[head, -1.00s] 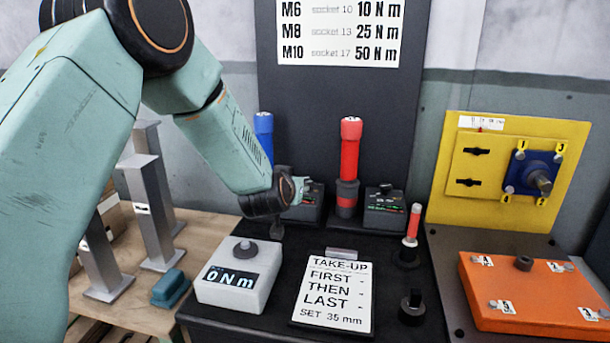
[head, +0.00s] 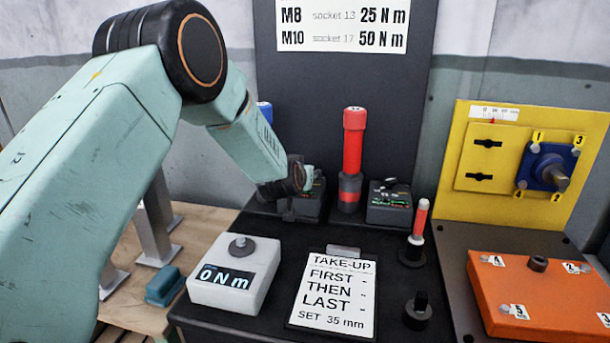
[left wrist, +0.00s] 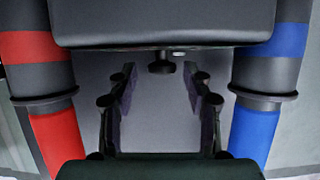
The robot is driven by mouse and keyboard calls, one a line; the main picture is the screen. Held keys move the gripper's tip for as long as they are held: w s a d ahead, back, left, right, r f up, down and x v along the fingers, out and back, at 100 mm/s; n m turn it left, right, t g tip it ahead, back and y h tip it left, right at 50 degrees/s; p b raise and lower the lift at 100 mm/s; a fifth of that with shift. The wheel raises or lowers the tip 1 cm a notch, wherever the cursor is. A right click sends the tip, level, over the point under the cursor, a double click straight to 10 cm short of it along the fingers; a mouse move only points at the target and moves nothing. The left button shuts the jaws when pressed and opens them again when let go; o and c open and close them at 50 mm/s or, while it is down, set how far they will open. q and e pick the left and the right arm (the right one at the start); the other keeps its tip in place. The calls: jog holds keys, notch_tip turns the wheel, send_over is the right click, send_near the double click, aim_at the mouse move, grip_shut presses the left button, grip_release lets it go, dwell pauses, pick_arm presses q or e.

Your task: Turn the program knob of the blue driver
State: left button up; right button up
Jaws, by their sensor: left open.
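The blue driver (head: 264,112) stands at the back, mostly hidden behind my left arm in the head view. Its blue and dark body shows at the right of the left wrist view (left wrist: 255,130). Its dark control box (head: 312,207) is partly covered by my left gripper (head: 290,203) in the head view. In the left wrist view the box (left wrist: 160,25) fills the top, and the small dark program knob (left wrist: 162,66) sticks out from its edge. My left gripper (left wrist: 158,82) is open, its fingertips either side of the knob's line; contact cannot be told. My right gripper is not in view.
A red driver (head: 352,145) and its box (head: 389,205) stand to the right. In front are a white torque display (head: 232,285), a take-up card (head: 335,300), a small red-topped tool (head: 418,225) and a dark post (head: 418,310). A yellow panel (head: 470,220) stands right.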

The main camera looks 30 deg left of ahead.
pick_arm(q)
jog(key=shift+s+a+r, duration=0.1)
jog(key=shift+a+r, duration=0.1)
jog(key=shift+a, duration=0.05)
jog(key=shift+w+f, duration=0.25)
jog(key=shift+w, duration=0.1)
jog(key=shift+d, duration=0.1)
jog(key=shift+c, duration=0.6)
jog(key=shift+s+r, duration=0.2)
jog(key=shift+s, duration=0.05)
jog(key=c, duration=0.5)
grip_shut()
